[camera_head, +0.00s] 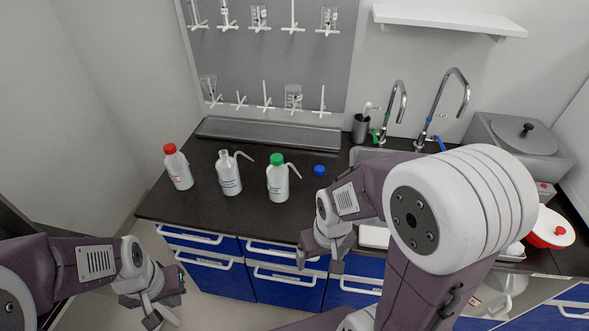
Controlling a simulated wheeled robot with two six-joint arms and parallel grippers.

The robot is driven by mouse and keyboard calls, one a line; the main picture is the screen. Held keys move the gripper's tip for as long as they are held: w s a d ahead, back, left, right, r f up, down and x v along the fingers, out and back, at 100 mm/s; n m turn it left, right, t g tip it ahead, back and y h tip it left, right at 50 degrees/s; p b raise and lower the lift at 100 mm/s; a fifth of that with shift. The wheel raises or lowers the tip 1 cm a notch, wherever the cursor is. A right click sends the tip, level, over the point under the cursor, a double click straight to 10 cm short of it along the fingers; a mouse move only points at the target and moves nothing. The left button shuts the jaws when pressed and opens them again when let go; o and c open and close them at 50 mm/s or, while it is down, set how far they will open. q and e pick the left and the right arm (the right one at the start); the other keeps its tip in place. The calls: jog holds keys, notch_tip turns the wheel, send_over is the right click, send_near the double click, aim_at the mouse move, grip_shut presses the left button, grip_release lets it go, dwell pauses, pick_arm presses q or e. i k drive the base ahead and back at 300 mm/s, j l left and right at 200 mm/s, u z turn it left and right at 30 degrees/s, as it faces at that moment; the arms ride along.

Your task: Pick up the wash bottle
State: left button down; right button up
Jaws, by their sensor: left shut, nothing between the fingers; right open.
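Several white bottles stand upright on the dark counter (205,212): a red-capped bottle (179,172) on the left, a wash bottle with a white top and bent spout (229,178) in the middle, and a green-capped wash bottle with a bent spout (278,183) on the right. My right gripper (319,264) is open and empty, over the counter's front edge in the picture, to the lower right of the green-capped bottle and apart from it. My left gripper (157,316) is shut and empty, low at the left, in front of the drawers and away from the bottles.
A small blue cap (319,170) lies right of the green-capped bottle. A metal tray (270,135) and a pegboard (270,60) with glassware are behind. Faucets (397,105) and a sink are at the right, partly hidden by my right arm. Blue drawers (285,287) are below.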

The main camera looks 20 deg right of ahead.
aim_at(226, 167)
jog(key=i+l+z, duration=0.15)
jog(key=z, duration=0.25)
jog(key=i+l+z, duration=0.1)
jog(key=z, duration=0.25)
jog(key=i, duration=0.1)
